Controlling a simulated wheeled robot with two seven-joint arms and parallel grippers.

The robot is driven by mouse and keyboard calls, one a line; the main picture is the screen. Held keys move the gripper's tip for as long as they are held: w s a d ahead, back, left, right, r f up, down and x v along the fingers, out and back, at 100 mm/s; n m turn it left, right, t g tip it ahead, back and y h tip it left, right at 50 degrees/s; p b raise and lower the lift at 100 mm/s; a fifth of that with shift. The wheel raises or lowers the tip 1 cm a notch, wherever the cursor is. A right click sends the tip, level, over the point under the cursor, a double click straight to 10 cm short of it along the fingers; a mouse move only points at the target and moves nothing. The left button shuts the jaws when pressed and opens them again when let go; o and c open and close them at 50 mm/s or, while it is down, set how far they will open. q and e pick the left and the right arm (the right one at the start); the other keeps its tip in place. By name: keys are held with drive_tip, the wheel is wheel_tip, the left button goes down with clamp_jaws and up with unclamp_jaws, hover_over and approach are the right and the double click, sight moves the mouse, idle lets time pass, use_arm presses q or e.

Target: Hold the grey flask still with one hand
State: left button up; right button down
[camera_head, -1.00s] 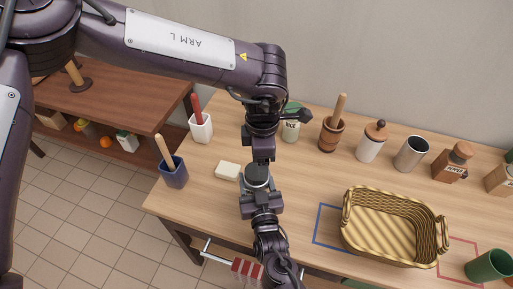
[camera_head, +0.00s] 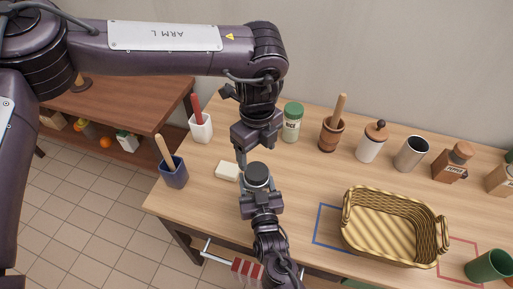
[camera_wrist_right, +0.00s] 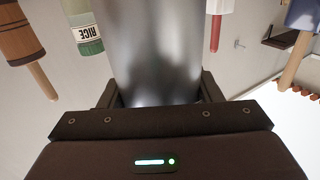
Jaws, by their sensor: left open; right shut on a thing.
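The grey flask (camera_head: 257,173) stands at the table's left front part, its dark round top showing. In the right wrist view the flask (camera_wrist_right: 155,45) is a shiny grey cylinder between the jaws. My right gripper (camera_head: 259,191) is shut on the flask from the front; its fingers (camera_wrist_right: 160,92) lie on both sides of it. The lower flask is mostly hidden by this gripper in the head view. My left gripper (camera_head: 248,154) is open and empty, just behind and above the flask's top, apparently apart from it.
A soap-like cream block (camera_head: 227,171) lies left of the flask. A blue pot (camera_head: 174,174) and a white pot (camera_head: 201,128) stand further left. The rice jar (camera_head: 292,123) and wooden mortar (camera_head: 330,134) stand behind. A wicker basket (camera_head: 390,250) is at right.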

sight(256, 170)
use_arm(q)
drive_tip(key=shift+a+r+n, duration=0.1)
drive_tip(key=shift+n, duration=0.6)
drive_tip(key=shift+f, duration=4.05)
